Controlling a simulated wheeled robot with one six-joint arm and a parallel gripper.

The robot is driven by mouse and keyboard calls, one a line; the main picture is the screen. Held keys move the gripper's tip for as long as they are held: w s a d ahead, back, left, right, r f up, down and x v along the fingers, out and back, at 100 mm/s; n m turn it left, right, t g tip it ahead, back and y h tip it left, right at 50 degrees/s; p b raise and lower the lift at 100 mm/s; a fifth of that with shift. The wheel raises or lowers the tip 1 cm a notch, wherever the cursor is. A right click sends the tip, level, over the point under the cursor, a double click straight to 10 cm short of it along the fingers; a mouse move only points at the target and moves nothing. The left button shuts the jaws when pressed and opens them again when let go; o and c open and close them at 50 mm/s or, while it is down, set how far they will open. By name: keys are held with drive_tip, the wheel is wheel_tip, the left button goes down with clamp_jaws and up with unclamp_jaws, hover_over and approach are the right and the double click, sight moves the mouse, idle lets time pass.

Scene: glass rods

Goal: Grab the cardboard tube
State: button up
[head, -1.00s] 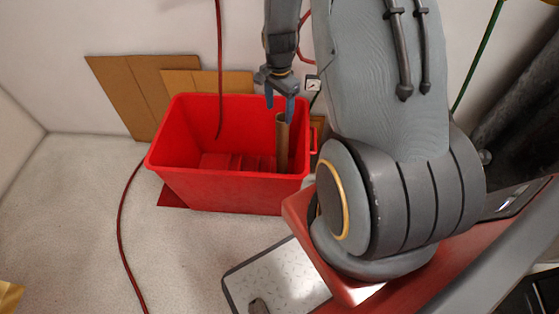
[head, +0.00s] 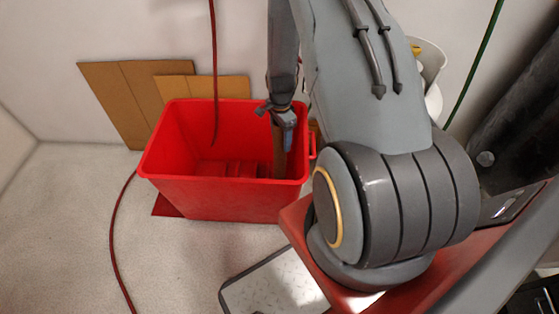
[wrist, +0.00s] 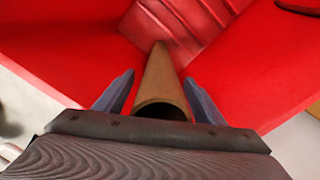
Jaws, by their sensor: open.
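The brown cardboard tube (head: 279,152) stands roughly upright inside the red bin (head: 220,187), near its right end. In the wrist view the tube (wrist: 161,85) shows its open round end close to my gripper. My gripper (head: 284,143) is over the right side of the bin, pointing down at the tube's upper part. In the wrist view my gripper (wrist: 160,95) is open, with one blue-grey finger on each side of the tube. A gap shows between the tube and each finger. In the head view the gripper hides part of the tube's top.
The bin's red walls surround the tube on all sides. Flat cardboard sheets (head: 122,98) lean on the wall behind the bin. A red hose (head: 214,70) hangs into the bin. A metal plate (head: 275,284) lies on the floor in front. Floor to the left is mostly clear.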

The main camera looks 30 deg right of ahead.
drive_tip(key=shift+f, duration=0.3)
drive_tip(key=c, duration=1.5)
drive_tip(key=shift+c, duration=0.2)
drive_tip(key=shift+r, duration=0.2)
